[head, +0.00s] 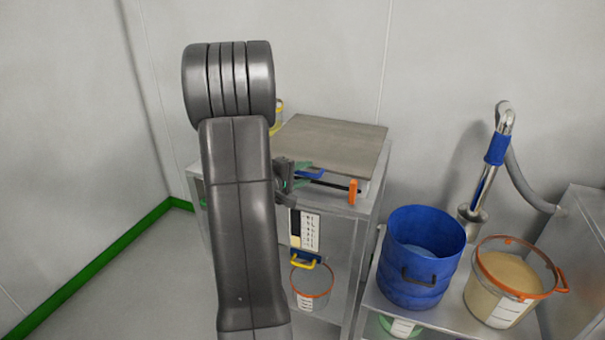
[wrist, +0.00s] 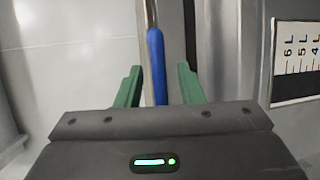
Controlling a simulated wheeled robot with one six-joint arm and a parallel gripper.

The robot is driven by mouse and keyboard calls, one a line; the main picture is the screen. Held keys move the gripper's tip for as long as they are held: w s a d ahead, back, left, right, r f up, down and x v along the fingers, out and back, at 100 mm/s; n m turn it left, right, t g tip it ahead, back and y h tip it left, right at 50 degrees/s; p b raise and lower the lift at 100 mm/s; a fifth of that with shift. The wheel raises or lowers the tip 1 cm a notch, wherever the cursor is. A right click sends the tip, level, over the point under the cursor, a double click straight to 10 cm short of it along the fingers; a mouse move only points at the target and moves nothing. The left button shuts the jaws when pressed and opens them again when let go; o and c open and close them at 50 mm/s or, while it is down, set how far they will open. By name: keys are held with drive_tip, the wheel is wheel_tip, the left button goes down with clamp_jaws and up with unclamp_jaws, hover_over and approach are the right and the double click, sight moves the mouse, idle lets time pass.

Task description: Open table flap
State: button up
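The table flap (head: 335,140) is a flat grey panel lying level on top of a metal table frame (head: 368,200). Along its front edge runs a thin dark bar with a blue grip (head: 310,174) and an orange piece (head: 353,191) at its right end. My gripper (head: 298,172) is at the blue grip, partly hidden by my arm. In the wrist view, the blue grip (wrist: 157,62) lies between the two green fingers of my gripper (wrist: 160,70). The fingers stand apart, with a visible gap on both sides of the grip.
A clear bucket (head: 311,285) with a yellow and blue handle is below the table. To the right, a blue drum (head: 420,255) and a tub of tan powder (head: 508,285) stand on a lower metal shelf. A volume scale label (wrist: 295,60) is at the right in the wrist view.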

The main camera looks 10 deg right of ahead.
clamp_jaws()
